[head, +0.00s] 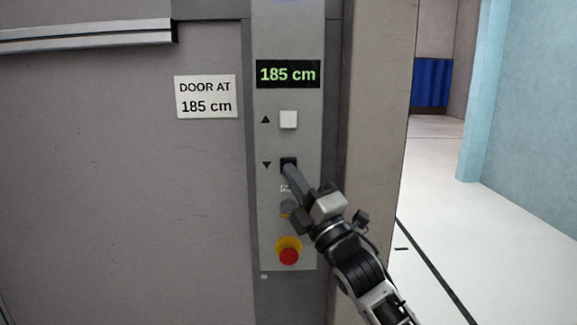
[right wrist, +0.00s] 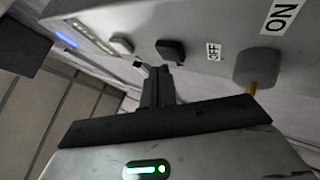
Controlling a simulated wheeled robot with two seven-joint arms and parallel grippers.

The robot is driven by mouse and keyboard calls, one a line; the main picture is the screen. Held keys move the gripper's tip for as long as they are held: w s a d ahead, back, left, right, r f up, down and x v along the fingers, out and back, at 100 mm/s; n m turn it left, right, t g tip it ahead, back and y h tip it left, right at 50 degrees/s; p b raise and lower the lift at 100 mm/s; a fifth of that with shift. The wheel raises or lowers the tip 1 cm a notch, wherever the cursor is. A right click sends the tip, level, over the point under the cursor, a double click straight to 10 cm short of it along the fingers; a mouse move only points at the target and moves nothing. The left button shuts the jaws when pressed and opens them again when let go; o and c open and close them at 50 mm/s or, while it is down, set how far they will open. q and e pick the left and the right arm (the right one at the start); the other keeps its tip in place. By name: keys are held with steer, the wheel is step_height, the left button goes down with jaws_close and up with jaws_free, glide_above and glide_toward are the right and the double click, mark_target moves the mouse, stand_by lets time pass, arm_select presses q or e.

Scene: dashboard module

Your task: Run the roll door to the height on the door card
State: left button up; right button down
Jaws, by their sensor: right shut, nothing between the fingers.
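The door card (head: 206,97) reads "DOOR AT 185 cm" on the grey surface left of the control panel (head: 304,140). The display (head: 288,74) on the panel reads 185 cm in green. Below it are a white up button (head: 288,119) and a black down button (head: 288,162); the right wrist view also shows the white button (right wrist: 122,46) and the black button (right wrist: 171,50). My right gripper (head: 289,172) is shut and empty, its tips at the black button; I cannot tell whether they touch. Its fingers (right wrist: 158,70) also show in the right wrist view. My left gripper is not in view.
A knob (right wrist: 255,68) sits between OFF and ON labels, partly hidden by my gripper in the head view. A red stop button (head: 288,256) on a yellow base is lower on the panel. A pale metal bar (head: 85,36) crosses upper left. Open floor (head: 470,240) lies right.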

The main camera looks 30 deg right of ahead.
steer(key=shift+s, duration=0.1)
steer(key=s+a, duration=0.1)
steer(key=s, duration=0.1)
steer(key=s+a, duration=0.1)
steer(key=s, duration=0.1)
steer(key=shift+s+a+p, duration=0.1)
steer(key=shift+a+p, duration=0.2)
steer(key=shift+a, duration=0.05)
stand_by(0.6)
steer(key=s+a+f+m+g, duration=0.1)
steer(key=a+f+m+g, duration=0.25)
steer(key=f, duration=0.75)
steer(key=s+a+f+m+g, duration=0.1)
steer(key=a+f+m+g, duration=0.3)
steer(key=f, duration=0.7)
steer(key=s+a+f+m+g+y, duration=0.1)
steer(key=s+a+f+m+g, duration=0.2)
steer(key=s+f+m, duration=0.2)
steer(key=s+a+f+m+g, duration=0.3)
steer(key=s+f, duration=0.6)
steer(key=f, duration=0.4)
steer(key=shift+s+a+m+y, duration=0.2)
steer(key=shift+a+m+y, duration=0.2)
steer(key=shift+a+m, duration=0.45)
